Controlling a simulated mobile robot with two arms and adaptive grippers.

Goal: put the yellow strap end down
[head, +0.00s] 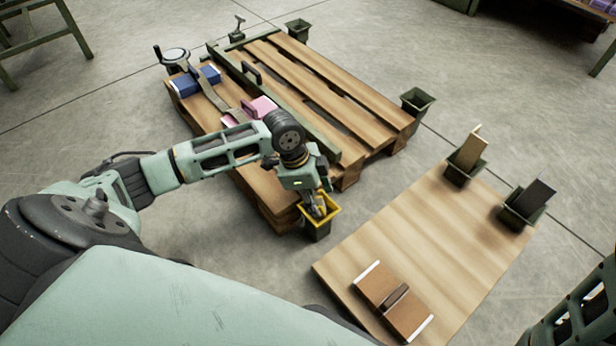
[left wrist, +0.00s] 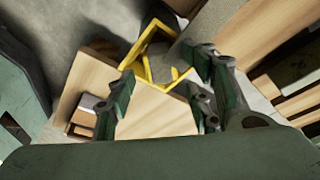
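My left gripper (head: 316,207) reaches down over a yellow-rimmed dark holder (head: 333,210) at the front corner of the slatted pallet. In the left wrist view, my left gripper's fingers (left wrist: 165,95) are spread apart. The yellow rim (left wrist: 152,38) shows beyond and between them. Nothing is clearly gripped. I cannot make out a separate yellow strap end; it may be hidden by the fingers or merge with the yellow rim. A grey-brown strap (head: 222,98) runs over the pallet's left side, near a blue bundle (head: 197,80) and a pink one (head: 259,107). My right gripper is not visible.
The wooden pallet (head: 345,95) lies behind the holder. A dark bin (head: 416,102) stands by the pallet.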

